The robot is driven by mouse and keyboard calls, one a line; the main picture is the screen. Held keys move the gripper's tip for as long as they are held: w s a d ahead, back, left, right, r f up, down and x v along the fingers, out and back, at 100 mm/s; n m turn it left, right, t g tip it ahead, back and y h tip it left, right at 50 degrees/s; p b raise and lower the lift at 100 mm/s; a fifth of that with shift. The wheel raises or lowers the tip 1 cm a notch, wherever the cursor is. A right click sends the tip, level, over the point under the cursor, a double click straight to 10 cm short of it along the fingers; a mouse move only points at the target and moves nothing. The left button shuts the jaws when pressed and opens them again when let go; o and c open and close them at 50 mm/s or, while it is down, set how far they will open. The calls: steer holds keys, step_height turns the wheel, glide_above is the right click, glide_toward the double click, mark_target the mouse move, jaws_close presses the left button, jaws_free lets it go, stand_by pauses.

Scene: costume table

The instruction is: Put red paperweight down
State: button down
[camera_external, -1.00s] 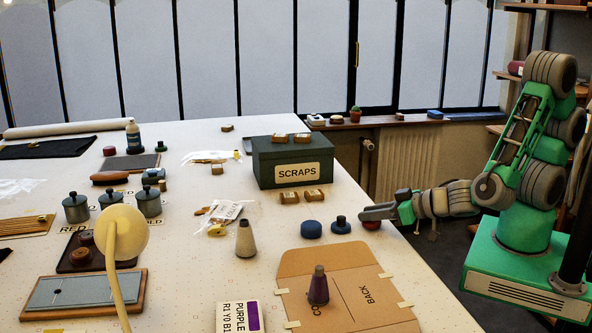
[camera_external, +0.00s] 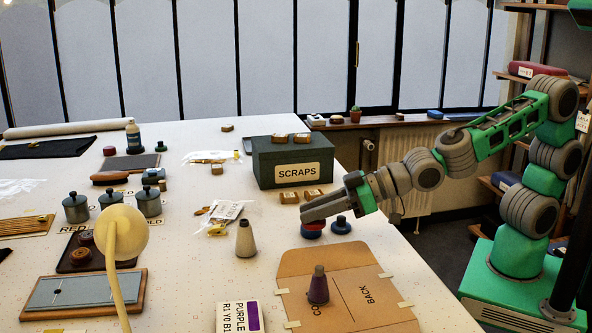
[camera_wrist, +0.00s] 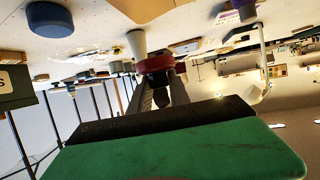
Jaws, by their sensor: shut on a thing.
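The red paperweight (camera_external: 314,226) hangs under the tips of my gripper (camera_external: 308,213) in the external view. In the wrist view the red paperweight (camera_wrist: 154,64) is a red disc with a dark knob, and my gripper (camera_wrist: 160,88) is shut on that knob. I cannot tell whether the two touch.
A grey cone (camera_external: 245,240) stands to the left. A purple-topped cone (camera_external: 319,287) stands on the brown envelope pattern (camera_external: 360,305) in front. The dark SCRAPS box (camera_external: 262,170) with small wooden blocks is behind. Bare white table lies between the grey cone and the envelope.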

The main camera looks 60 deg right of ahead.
steer(key=a+r+n+g+y+b, duration=0.1)
steer(key=a+r+n+g+y, duration=0.15)
steer(key=a, duration=0.35)
steer(key=p, duration=0.3)
glide_above(233, 282)
steer(key=shift+t, duration=0.35)
step_height(233, 282, down, 10)
steer(key=shift+w+a+r, duration=0.1)
steer(key=shift+r, duration=0.05)
step_height(233, 282, down, 3)
steer(key=shift+r, duration=0.15)
steer(key=c, duration=1.7)
jaws_free()
steer(key=shift+f+b, duration=0.25)
steer(key=shift+b, duration=0.05)
steer(key=o, duration=0.5)
steer(key=shift+c, duration=0.2)
